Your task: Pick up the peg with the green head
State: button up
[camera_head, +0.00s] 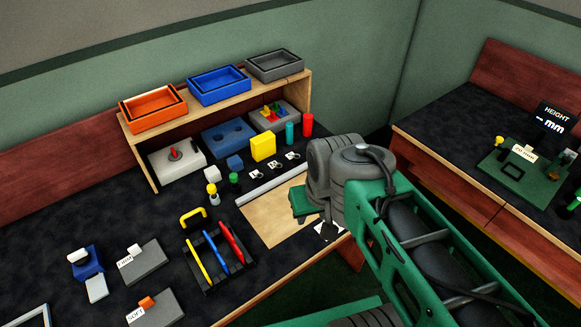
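A small upright peg with a green head (235,179) and a dark body stands on the dark bench, left of the metal bar. A peg with a yellow head (212,189) and a pale body stands just to its left. A grey block (286,124) under the shelf also holds small red, green and yellow pieces, too small to make out clearly. My arm comes in from the lower right, and its grey wrist hangs over the tan board, well to the right of the green-headed peg. My gripper's fingers are hidden behind the wrist, so their opening does not show.
A black rack (196,275) with coloured tools stands in front. Behind is a wooden shelf (127,132) carrying three trays. Bare bench lies left of the pegs.

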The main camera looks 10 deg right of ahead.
aim_at(234, 177)
jog(key=k, duration=0.4)
jog(key=u, duration=0.45)
jog(key=i, duration=0.85)
jog(key=u, duration=0.75)
